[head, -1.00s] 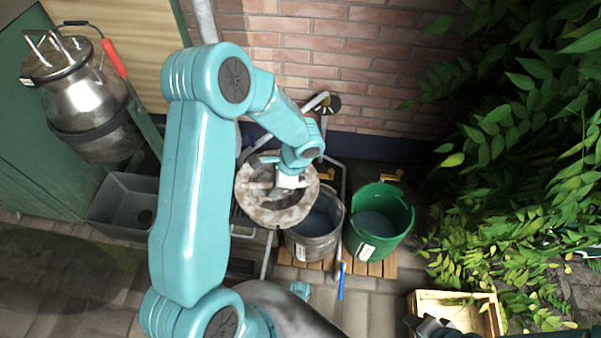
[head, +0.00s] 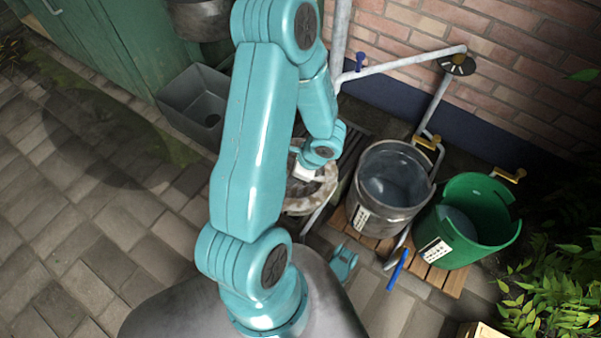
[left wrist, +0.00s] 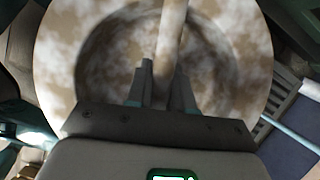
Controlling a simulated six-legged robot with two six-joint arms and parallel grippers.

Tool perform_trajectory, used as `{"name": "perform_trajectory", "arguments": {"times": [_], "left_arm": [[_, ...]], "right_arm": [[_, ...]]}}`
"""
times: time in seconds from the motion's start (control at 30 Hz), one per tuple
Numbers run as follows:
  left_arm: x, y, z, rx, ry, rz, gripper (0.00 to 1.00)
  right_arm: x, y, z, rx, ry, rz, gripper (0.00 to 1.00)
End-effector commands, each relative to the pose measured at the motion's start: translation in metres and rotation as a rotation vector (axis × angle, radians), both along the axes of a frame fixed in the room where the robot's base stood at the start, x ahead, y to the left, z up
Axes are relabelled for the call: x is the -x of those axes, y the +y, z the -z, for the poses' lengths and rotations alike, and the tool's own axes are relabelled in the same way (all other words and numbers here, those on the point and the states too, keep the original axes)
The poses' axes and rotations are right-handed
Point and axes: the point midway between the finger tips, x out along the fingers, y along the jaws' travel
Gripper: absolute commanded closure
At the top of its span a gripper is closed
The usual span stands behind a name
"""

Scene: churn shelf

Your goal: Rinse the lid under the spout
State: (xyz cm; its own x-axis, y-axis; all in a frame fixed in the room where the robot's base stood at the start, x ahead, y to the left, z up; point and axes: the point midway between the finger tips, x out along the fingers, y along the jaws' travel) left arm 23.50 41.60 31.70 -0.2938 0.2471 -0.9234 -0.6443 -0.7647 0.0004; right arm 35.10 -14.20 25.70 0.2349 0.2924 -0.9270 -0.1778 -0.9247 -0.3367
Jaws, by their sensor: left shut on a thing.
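The lid (head: 322,187) is a round disc with brown and white stains, partly hidden behind my left arm in the head view. My left gripper (head: 304,172) is shut on its bar handle. In the left wrist view the stained lid (left wrist: 250,60) fills most of the picture, its handle between my fingers (left wrist: 163,88). A pale pipe (head: 405,62), which looks like the spout, reaches right from an upright pipe with a blue lever (head: 360,60). The lid is below and left of the pipe's far end, apart from it. My right gripper is not in view.
A grey bucket (head: 357,214) and a green bucket (head: 425,225), both with liquid, stand on wooden slats (head: 447,281) right of the lid. A blue-handled tool (head: 397,270) leans in front. A grey basin (head: 178,98) is at the left. Brick wall (head: 555,60) closes the back.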

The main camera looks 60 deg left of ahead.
Motion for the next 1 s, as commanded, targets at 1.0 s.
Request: {"name": "perform_trajectory", "arguments": {"times": [1.0], "left_arm": [[-0.081, 0.05, 0.012, -0.003, -0.002, -0.001, 1.0]], "right_arm": [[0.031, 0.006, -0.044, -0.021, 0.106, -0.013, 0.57]]}}
